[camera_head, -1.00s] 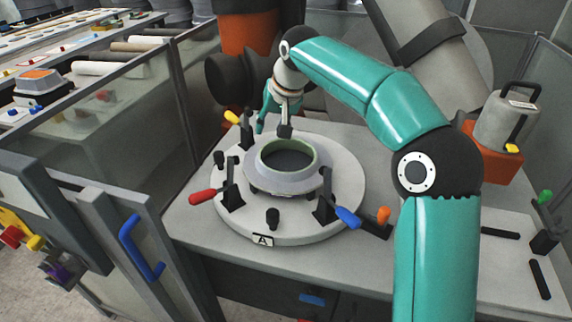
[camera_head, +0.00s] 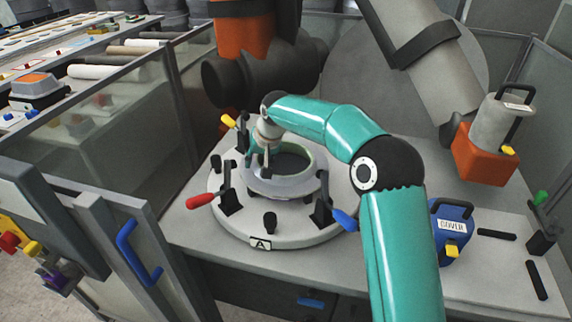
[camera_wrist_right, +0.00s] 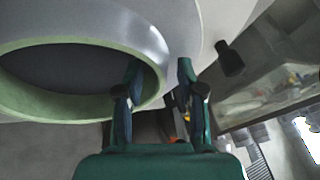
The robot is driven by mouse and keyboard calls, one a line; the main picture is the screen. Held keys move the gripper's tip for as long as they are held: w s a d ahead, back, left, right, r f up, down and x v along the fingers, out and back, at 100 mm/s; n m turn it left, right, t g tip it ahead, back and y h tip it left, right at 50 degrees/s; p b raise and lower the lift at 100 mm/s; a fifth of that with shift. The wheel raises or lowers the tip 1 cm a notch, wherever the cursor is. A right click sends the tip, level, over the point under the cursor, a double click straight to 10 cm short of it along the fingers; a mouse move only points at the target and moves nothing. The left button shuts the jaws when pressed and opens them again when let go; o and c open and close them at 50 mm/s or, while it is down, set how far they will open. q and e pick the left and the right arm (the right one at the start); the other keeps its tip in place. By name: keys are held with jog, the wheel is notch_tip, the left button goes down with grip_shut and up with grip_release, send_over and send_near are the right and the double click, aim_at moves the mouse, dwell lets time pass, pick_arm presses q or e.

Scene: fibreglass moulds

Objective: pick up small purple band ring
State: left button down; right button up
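A pale grey-lilac ring (camera_head: 300,187) with a green inner rim sits on the round white plate (camera_head: 243,224) marked A; it is the only ring I can make out, and its purple tint is faint. In the right wrist view the ring (camera_wrist_right: 115,18) fills the upper left. My right gripper (camera_head: 258,163) is at the ring's left rim. In the wrist view its two fingers (camera_wrist_right: 158,72) are apart, with one over the ring's opening and one outside its wall; contact is unclear. My left gripper is not in view.
Clamps with red (camera_head: 200,201), blue (camera_head: 345,220) and yellow (camera_head: 229,121) handles stand around the plate. A blue COVER box (camera_head: 452,232) and an orange-based grey can (camera_head: 485,157) are at the right. A dark-and-orange robot arm (camera_head: 265,75) hangs behind. Glass fencing stands left.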

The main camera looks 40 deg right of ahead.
jog(key=shift+w+f, duration=0.15)
jog(key=shift+f, duration=0.15)
grip_shut()
jog(key=shift+r, duration=0.2)
